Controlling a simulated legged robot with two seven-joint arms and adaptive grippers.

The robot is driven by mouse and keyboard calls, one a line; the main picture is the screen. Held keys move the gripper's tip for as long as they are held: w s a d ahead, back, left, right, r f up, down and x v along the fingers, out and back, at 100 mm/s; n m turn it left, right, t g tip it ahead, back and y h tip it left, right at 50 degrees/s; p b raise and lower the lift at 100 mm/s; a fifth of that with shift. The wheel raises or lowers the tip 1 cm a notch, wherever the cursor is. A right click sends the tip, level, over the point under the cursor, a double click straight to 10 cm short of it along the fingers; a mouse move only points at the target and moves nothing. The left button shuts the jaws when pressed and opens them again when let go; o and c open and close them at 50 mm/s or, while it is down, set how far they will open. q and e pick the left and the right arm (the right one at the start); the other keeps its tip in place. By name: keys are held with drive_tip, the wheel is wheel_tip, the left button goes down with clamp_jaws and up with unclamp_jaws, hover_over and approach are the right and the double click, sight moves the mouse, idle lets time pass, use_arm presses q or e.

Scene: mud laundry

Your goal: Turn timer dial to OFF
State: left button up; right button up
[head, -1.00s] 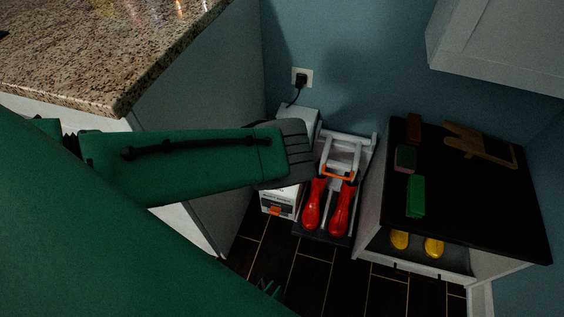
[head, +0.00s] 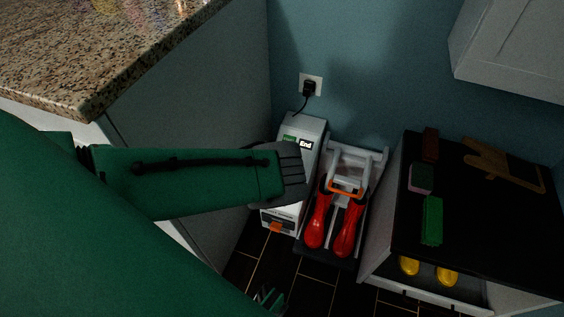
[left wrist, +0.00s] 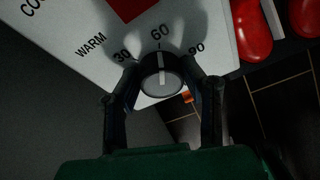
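The white appliance (head: 310,128) stands on the floor against the teal wall, with an "End" label showing on its top. Its timer dial (left wrist: 161,77) is a dark round knob with a light pointer line, seen in the left wrist view. The line points up toward the printed 60, between 30 and 90. My left gripper (left wrist: 165,80) has its two fingers on either side of the dial, with the right finger looking apart from it; contact on the left is unclear. In the head view my left arm hides the dial and the fingers.
A white rack (head: 372,166) with red boots (head: 347,228) stands right of the appliance. Farther right is a black-topped bench (head: 480,215) with a green block (head: 432,220) and yellow boots below. A granite counter (head: 110,50) is at upper left. A cord runs to the wall outlet (head: 311,85).

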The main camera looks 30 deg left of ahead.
use_arm(q)
drive_tip(key=shift+s+a+f, duration=0.1)
drive_tip(key=shift+a, duration=0.15)
drive_tip(key=shift+d, duration=0.25)
drive_tip(key=shift+a+n, duration=0.2)
drive_tip(key=shift+n, duration=0.7)
drive_tip(key=n, duration=0.3)
drive_tip(key=n+h+b, duration=0.1)
drive_tip(key=n, duration=0.1)
drive_tip(key=shift+s+f+n+t+h+b, duration=0.15)
drive_tip(key=shift+n+t+h+b, duration=0.15)
drive_tip(key=shift+n+t, duration=0.1)
drive_tip(key=n, duration=0.3)
drive_tip(key=shift+t+h+b, duration=0.3)
drive_tip(key=shift+b, duration=0.1)
drive_tip(key=n, duration=0.4)
drive_tip(key=shift+s+f+t+b, duration=0.1)
drive_tip(key=shift+s+t+b, duration=0.05)
drive_tip(key=shift+t+b, duration=0.25)
drive_tip(key=n+t+b, duration=0.1)
drive_tip(key=n, duration=0.3)
drive_tip(key=shift+s, duration=0.1)
drive_tip(key=shift+d+f+n+t+b, duration=0.1)
drive_tip(key=shift+n+t+b, duration=0.3)
drive_tip(key=shift+n, duration=1.7)
use_arm(e)
drive_tip(key=shift+a+f, duration=0.15)
drive_tip(key=shift+f, duration=2.3)
use_arm(q)
drive_tip(key=shift+s, duration=0.1)
